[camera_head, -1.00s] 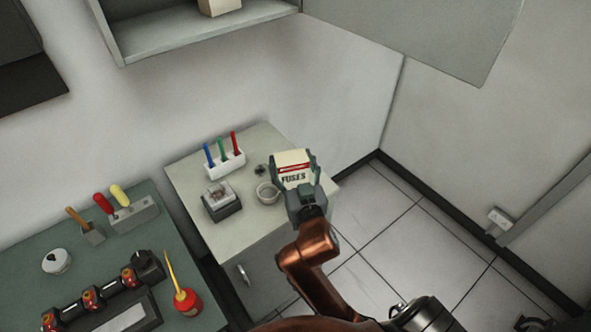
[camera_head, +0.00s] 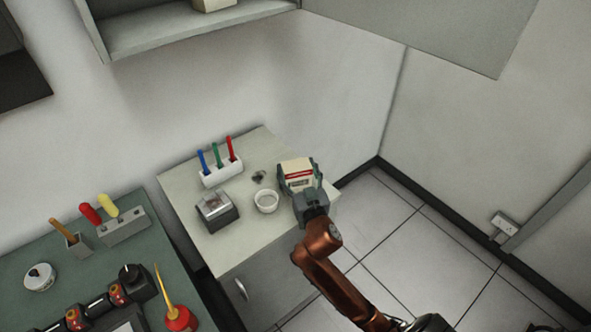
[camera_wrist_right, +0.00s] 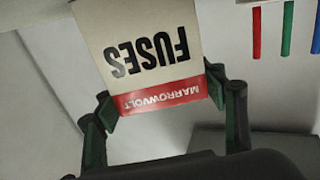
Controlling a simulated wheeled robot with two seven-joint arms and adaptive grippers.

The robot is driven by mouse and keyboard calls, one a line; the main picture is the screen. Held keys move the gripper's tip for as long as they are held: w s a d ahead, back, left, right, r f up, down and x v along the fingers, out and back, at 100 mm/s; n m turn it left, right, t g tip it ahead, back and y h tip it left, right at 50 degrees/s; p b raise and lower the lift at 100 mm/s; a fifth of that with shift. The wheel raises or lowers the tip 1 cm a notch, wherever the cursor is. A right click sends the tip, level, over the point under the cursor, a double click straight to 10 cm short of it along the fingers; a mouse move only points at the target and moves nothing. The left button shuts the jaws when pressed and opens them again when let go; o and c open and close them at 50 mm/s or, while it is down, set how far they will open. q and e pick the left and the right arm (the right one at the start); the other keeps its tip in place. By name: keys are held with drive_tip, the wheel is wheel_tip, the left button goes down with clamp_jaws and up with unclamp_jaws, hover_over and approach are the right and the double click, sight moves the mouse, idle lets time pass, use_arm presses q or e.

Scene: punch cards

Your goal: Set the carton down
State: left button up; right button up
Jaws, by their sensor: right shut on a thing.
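The carton (camera_head: 297,171) is cream with a red band. In the right wrist view the carton (camera_wrist_right: 140,45) reads "FUSES" and "MARROWVOLT", upside down. My right gripper (camera_head: 302,185) is shut on it, with one finger on each side; both fingers also show in the wrist view (camera_wrist_right: 165,100). The carton is over or at the right part of the pale cabinet top (camera_head: 237,243). I cannot tell whether its bottom touches the top. My left gripper is not in view.
A white cup (camera_head: 265,202) stands just left of the carton. A small dark item (camera_head: 259,177) lies behind the cup. A grey box with a clear lid (camera_head: 217,210) and a white rack (camera_head: 222,172) of coloured sticks stand further left. An open cabinet door (camera_head: 420,30) hangs above.

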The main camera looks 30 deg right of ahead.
drive_tip(key=shift+r, duration=0.15)
drive_tip(key=o, duration=0.8)
drive_tip(key=shift+f, duration=0.2)
drive_tip(key=o, duration=0.4)
drive_tip(key=shift+o, duration=0.2)
drive_tip(key=shift+r, duration=0.25)
drive_tip(key=p+v, duration=0.1)
drive_tip(key=v, duration=1.1)
